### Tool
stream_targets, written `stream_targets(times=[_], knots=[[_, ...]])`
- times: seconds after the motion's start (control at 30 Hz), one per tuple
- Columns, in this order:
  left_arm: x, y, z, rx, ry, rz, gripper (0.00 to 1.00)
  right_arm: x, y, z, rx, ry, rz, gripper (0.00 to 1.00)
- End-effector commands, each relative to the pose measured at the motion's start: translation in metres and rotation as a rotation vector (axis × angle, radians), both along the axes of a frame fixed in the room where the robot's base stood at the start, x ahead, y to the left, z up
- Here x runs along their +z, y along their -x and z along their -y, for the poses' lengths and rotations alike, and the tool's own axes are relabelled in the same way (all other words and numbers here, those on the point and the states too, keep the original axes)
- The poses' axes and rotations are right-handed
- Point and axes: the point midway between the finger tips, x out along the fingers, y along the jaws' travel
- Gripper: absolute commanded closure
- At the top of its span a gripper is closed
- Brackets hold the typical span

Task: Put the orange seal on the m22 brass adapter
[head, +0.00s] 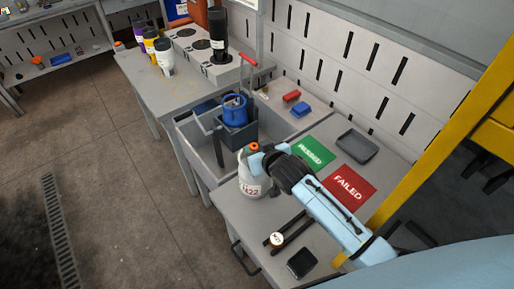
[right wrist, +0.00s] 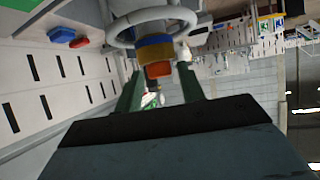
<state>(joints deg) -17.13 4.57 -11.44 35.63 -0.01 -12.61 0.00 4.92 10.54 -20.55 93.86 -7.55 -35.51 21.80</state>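A pale cylinder (head: 254,186) marked M22 stands upright on the near bench. The orange seal (head: 254,147) shows at its top. In the right wrist view, the picture is inverted: the white collar ring (right wrist: 150,27) surrounds the brass adapter (right wrist: 155,49), and the orange seal (right wrist: 158,70) sits against the adapter's end. My right gripper (head: 262,160) is at the cylinder's top. Its two green fingers (right wrist: 160,72) are apart, one on each side of the seal, with visible gaps. Whether the seal is fully seated I cannot tell. My left gripper is not in view.
A green PASSED mat (head: 312,152), a red FAILED mat (head: 350,187) and a grey tray (head: 356,146) lie beside my right arm. A sink (head: 191,142) with a blue cylinder (head: 234,108) is behind. A black device (head: 302,263) lies at the front. A yellow post (head: 440,136) stands right.

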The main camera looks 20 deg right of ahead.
Motion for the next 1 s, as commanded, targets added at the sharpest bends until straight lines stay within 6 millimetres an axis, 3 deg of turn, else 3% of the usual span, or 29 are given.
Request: stream_targets(times=[0.47,1.0], knots=[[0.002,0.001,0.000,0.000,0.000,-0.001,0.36,0.006,0.005,0.001,0.000,0.000,-0.001,0.53],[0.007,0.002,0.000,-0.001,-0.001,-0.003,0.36,0.049,0.083,0.012,0.000,-0.001,-0.001,0.53]])
